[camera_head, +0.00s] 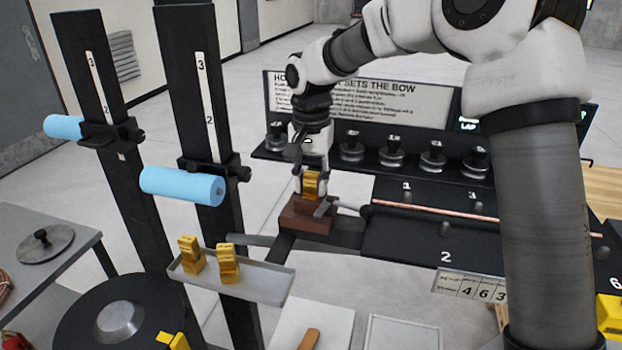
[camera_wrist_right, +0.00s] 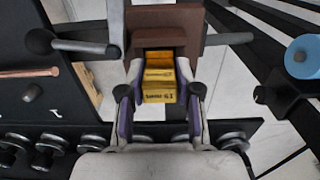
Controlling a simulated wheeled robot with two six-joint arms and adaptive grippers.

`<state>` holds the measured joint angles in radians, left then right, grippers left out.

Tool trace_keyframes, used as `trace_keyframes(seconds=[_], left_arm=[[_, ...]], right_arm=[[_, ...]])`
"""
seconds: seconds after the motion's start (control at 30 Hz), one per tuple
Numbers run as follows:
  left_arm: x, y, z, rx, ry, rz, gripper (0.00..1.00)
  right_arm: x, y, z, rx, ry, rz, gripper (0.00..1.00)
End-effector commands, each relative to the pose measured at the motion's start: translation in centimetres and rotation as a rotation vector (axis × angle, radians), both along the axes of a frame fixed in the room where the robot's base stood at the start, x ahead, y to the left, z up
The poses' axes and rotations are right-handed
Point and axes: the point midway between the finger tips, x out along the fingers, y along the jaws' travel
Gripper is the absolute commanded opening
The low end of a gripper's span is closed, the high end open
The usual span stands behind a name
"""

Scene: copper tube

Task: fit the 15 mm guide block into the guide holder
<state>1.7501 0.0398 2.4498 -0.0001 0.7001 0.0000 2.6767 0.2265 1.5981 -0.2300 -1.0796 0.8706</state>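A gold guide block (camera_head: 311,183) sits at the mouth of the brown guide holder (camera_head: 296,219) and also shows in the right wrist view (camera_wrist_right: 159,94). My right gripper (camera_head: 312,172) points down over the holder. Its two fingers (camera_wrist_right: 159,75) lie on either side of the block and appear shut on it. In the wrist view the block is in line with the opening of the holder (camera_wrist_right: 190,22). How deep it sits is hard to tell, and its marking is too small to read surely. My left gripper is not in view.
Two more gold blocks (camera_head: 190,254) (camera_head: 228,263) stand on a grey tray (camera_head: 262,283). Dark posts with blue rollers (camera_head: 182,186) rise at the left. A copper tube (camera_head: 440,210) lies on the black bench right of the holder. Several knobbed weights (camera_head: 391,151) line the back.

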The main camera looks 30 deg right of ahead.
Motion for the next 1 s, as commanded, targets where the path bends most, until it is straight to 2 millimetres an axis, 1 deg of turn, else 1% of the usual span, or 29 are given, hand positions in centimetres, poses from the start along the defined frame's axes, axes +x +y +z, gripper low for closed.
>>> trace_keyframes(seconds=[0.27, 0.37, 0.47, 0.57, 0.7, 0.8, 0.9, 1.0], left_arm=[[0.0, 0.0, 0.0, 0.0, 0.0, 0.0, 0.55], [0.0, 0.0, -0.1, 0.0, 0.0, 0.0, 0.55], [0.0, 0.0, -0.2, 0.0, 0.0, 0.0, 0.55], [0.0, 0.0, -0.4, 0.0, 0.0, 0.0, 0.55], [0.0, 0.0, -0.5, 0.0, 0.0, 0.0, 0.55], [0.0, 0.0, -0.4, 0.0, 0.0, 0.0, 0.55], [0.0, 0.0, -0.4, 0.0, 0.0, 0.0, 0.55], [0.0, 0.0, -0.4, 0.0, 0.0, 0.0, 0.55]], right_arm=[[0.0, 0.0, 0.1, -0.001, -0.001, 0.0, 0.41], [0.1, 0.0, 0.5, -0.001, -0.002, 0.0, 0.41], [0.1, 0.0, 1.9, -0.002, -0.004, -0.001, 0.41], [0.2, 0.0, 4.2, -0.002, -0.007, -0.002, 0.41], [0.2, 0.0, 8.0, -0.003, -0.006, -0.001, 0.41], [0.2, 0.0, 10.2, -0.002, -0.004, -0.001, 0.41], [0.1, 0.0, 11.5, -0.001, -0.002, -0.001, 0.41], [0.1, 0.0, 12.0, -0.001, -0.001, -0.001, 0.41]])
